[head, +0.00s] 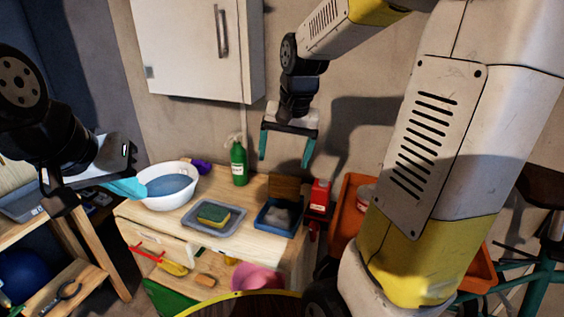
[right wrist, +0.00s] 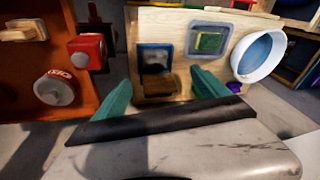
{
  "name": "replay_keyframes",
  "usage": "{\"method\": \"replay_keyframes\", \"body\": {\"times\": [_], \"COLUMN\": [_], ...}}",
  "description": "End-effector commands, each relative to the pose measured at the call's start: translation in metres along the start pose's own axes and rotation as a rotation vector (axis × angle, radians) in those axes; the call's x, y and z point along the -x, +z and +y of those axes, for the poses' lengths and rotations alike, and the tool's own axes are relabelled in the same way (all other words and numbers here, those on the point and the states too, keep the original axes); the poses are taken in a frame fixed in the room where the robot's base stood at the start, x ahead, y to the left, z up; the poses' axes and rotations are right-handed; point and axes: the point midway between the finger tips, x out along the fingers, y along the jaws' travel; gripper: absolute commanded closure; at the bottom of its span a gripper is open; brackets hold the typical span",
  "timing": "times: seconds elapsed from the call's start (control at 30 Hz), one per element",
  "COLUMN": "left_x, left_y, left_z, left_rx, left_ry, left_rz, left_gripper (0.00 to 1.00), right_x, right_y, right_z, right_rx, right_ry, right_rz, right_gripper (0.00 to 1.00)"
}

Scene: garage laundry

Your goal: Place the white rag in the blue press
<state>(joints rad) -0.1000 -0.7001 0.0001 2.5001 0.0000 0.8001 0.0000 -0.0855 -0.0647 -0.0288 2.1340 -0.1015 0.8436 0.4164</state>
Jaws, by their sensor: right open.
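The blue press (head: 262,222) is a small open box at the right end of the wooden table, with a wooden board (head: 290,187) at its back. A crumpled grey-white cloth, seemingly the white rag (head: 281,217), lies inside it. In the right wrist view the press (right wrist: 142,58) and the pale cloth (right wrist: 155,60) show beyond the fingers. My right gripper (head: 286,150) is open and empty, in the air above and behind the press; its fingers also show in the wrist view (right wrist: 163,95). My left gripper (head: 120,187) is at the left, beside the bowl; its finger gap is unclear.
A white bowl of water (head: 168,186), a green spray bottle (head: 238,163) and a grey tray (head: 214,218) with a sponge (head: 213,213) share the table. A white cabinet (head: 195,50) hangs above.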

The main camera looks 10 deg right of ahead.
Motion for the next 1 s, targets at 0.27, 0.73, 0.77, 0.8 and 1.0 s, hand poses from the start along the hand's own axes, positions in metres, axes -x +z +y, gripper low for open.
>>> {"method": "replay_keyframes", "body": {"times": [0.27, 0.73, 0.77, 0.8, 1.0], "left_x": [0.0, 0.0, 0.0, 0.0, 0.0], "left_y": [0.0, 0.0, 0.0, 0.0, 0.0], "left_z": [0.0, 0.0, 0.0, 0.0, 0.0], "left_rx": [0.0, 0.0, 0.0, 0.0, 0.0], "left_ry": [0.0, 0.0, 0.0, 0.0, 0.0], "left_rz": [0.0, 0.0, 0.0, 0.0, 0.0], "left_gripper": [1.0, 1.0, 1.0, 1.0, 1.0], "right_x": [0.069, 0.083, 0.083, 0.083, 0.083], "right_y": [0.084, 0.129, 0.129, 0.129, 0.129], "right_z": [0.014, 0.022, 0.022, 0.022, 0.022], "right_rx": [0.239, 0.378, 0.377, 0.377, 0.376], "right_ry": [-0.109, -0.143, -0.143, -0.143, -0.143], "right_rz": [0.187, 0.293, 0.293, 0.293, 0.293], "right_gripper": [0.15, 0.15, 0.15, 0.15, 0.15]}}
